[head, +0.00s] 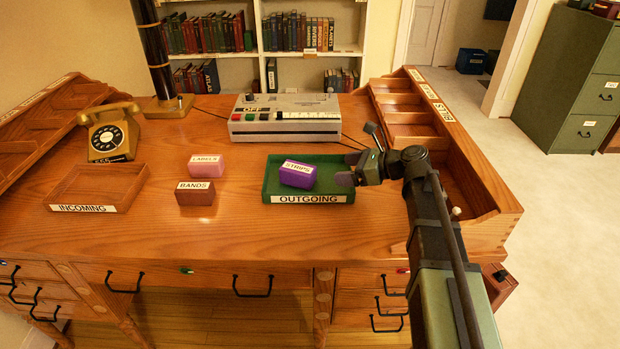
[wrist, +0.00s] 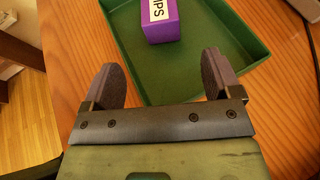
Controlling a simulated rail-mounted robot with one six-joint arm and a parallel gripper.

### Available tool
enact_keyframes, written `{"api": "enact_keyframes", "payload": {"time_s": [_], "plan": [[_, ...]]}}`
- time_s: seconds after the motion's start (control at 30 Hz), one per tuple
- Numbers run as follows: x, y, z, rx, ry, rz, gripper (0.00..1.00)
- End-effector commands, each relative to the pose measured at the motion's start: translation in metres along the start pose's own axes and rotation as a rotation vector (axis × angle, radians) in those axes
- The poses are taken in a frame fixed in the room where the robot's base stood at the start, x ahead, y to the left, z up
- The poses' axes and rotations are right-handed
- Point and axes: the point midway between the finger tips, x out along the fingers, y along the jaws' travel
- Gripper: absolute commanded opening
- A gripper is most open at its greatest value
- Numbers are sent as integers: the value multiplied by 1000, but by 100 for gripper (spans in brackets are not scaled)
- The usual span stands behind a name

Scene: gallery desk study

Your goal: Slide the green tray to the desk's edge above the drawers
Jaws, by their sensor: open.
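The green tray (head: 308,179), labelled OUTGOING on its front, lies on the desk right of centre. A purple box (head: 298,174) labelled STRIPS sits inside it. My gripper (head: 358,172) is at the tray's right side, with its fingers near or over the right wall. In the wrist view my gripper (wrist: 160,82) is open, and the tray (wrist: 217,77) and purple box (wrist: 164,20) lie ahead of the fingers. I cannot tell whether a finger touches the tray. The desk's front edge (head: 200,264) runs above drawers at the left and right (head: 370,300).
A pink LABELS box (head: 206,163) and a brown BANDS box (head: 195,193) stand left of the tray. A wooden INCOMING tray (head: 98,187) and a telephone (head: 108,133) are farther left. A grey machine (head: 285,117) stands behind. The desk in front of the green tray is clear.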

Motion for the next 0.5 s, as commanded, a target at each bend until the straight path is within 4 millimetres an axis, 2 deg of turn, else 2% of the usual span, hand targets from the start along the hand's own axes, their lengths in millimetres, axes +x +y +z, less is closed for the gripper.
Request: {"api": "enact_keyframes", "payload": {"time_s": [0.27, 0.37, 0.47, 0.5], "plan": [[0, 0, 0, 0, 0, 0, 84], [1, 1, 2, -1, 0, 2, 72], [8, 8, 16, -9, 0, 22, 56], [14, 12, 26, -16, 0, 39, 50]]}}
